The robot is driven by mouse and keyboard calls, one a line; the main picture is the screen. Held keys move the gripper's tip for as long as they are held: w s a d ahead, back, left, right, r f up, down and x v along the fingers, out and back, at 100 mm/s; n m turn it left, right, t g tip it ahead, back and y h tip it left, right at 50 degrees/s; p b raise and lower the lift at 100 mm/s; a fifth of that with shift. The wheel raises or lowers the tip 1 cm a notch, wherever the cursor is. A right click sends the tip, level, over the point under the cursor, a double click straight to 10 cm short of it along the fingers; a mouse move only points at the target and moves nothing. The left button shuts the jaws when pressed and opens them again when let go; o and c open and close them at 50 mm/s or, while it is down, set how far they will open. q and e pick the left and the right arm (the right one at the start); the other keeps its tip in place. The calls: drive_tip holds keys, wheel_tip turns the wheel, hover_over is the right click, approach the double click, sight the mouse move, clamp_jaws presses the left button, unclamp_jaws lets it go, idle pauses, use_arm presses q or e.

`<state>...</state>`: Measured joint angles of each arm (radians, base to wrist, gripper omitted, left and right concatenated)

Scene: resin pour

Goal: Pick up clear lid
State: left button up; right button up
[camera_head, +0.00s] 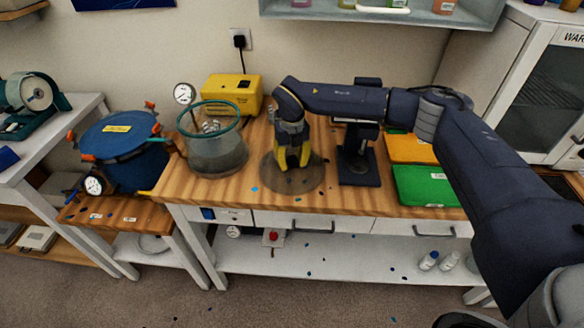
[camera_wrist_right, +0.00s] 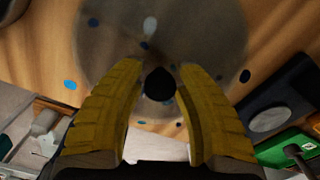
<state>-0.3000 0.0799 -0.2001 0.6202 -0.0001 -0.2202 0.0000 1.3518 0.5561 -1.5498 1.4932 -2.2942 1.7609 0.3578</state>
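The clear lid (camera_head: 291,184) is a grey see-through disc lying flat on the wooden table, near its front edge. In the right wrist view the lid (camera_wrist_right: 205,35) fills the upper middle, with a black knob (camera_wrist_right: 159,84) on it. My right gripper (camera_head: 294,165) points down over the lid. Its yellow fingers (camera_wrist_right: 160,68) are open, one on each side of the knob, with a gap on both sides. Whether the fingertips touch the lid is unclear. My left gripper is not in view.
A clear pot with a teal rim (camera_head: 216,152) and a gauge stands left of the lid, before a yellow box (camera_head: 233,92). A dark stand (camera_head: 358,165) is close on the right, then a green mat (camera_head: 425,187). A blue lidded tank (camera_head: 118,135) is far left.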

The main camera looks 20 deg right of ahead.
clamp_jaws()
drive_tip(key=shift+r, duration=0.1)
